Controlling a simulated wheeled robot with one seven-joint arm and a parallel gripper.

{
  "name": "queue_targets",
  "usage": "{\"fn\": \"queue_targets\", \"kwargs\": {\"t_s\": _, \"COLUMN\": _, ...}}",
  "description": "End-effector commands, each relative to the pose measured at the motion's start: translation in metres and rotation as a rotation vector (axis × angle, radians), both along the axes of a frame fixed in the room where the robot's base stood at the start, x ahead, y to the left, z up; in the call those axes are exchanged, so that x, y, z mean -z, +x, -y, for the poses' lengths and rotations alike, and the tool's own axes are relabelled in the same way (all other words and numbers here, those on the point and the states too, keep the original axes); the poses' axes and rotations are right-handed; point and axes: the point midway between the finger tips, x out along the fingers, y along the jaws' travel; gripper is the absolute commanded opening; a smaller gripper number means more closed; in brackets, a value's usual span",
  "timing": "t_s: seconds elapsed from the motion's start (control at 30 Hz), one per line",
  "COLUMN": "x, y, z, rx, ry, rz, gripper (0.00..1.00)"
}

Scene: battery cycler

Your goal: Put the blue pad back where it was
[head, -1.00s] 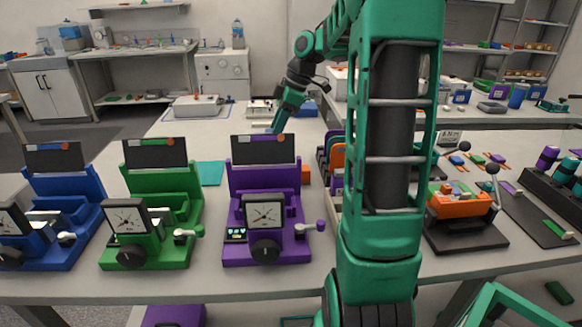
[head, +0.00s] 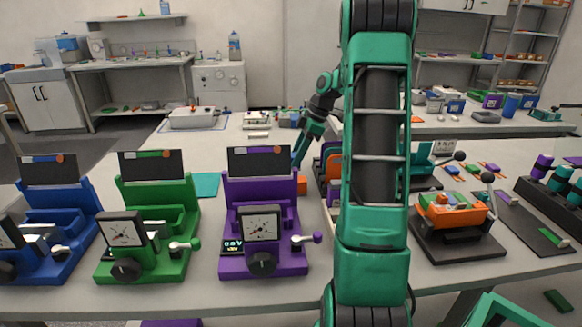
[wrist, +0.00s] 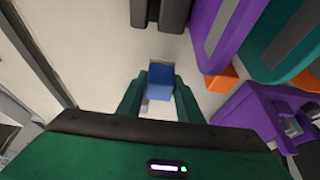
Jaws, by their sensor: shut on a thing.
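The blue pad (wrist: 160,79) shows in the wrist view as a small blue block between the fingertips of my gripper (wrist: 160,88). My gripper is shut on it, with pale tabletop in view around it. In the head view my gripper (head: 298,164) is behind the right side of the purple device (head: 265,215), its tips partly hidden. The pad cannot be made out in the head view.
Green (head: 147,215) and blue (head: 50,225) devices stand left of the purple one. A rack with coloured pieces (head: 331,165) is close on the right. A teal mat (head: 206,185) lies on the table. Orange blocks (wrist: 221,79) are near my gripper.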

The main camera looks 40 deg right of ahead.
Motion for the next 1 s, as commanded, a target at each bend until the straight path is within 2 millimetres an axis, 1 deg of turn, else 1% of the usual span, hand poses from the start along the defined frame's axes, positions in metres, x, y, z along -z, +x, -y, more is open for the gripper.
{"fn": "queue_targets", "kwargs": {"t_s": 0.1, "x": 0.018, "y": 0.000, "z": -0.001, "rx": 0.001, "ry": 0.002, "rz": -0.002, "gripper": 0.15}}
{"fn": "queue_targets", "kwargs": {"t_s": 0.2, "x": 0.027, "y": -0.001, "z": 0.000, "rx": 0.001, "ry": 0.000, "rz": -0.002, "gripper": 0.15}}
{"fn": "queue_targets", "kwargs": {"t_s": 0.5, "x": 0.028, "y": 0.000, "z": 0.000, "rx": 0.001, "ry": -0.001, "rz": -0.001, "gripper": 0.15}}
{"fn": "queue_targets", "kwargs": {"t_s": 0.53, "x": 0.029, "y": 0.000, "z": 0.000, "rx": 0.001, "ry": -0.001, "rz": -0.001, "gripper": 0.35}}
{"fn": "queue_targets", "kwargs": {"t_s": 0.57, "x": 0.028, "y": 0.000, "z": 0.000, "rx": 0.001, "ry": -0.001, "rz": -0.001, "gripper": 0.42}}
{"fn": "queue_targets", "kwargs": {"t_s": 0.6, "x": 0.028, "y": 0.000, "z": 0.000, "rx": 0.001, "ry": -0.001, "rz": -0.001, "gripper": 0.51}}
{"fn": "queue_targets", "kwargs": {"t_s": 0.87, "x": 0.028, "y": 0.000, "z": 0.000, "rx": 0.000, "ry": -0.001, "rz": -0.001, "gripper": 0.51}}
{"fn": "queue_targets", "kwargs": {"t_s": 1.0, "x": 0.023, "y": -0.001, "z": 0.001, "rx": 0.000, "ry": -0.001, "rz": -0.001, "gripper": 0.51}}
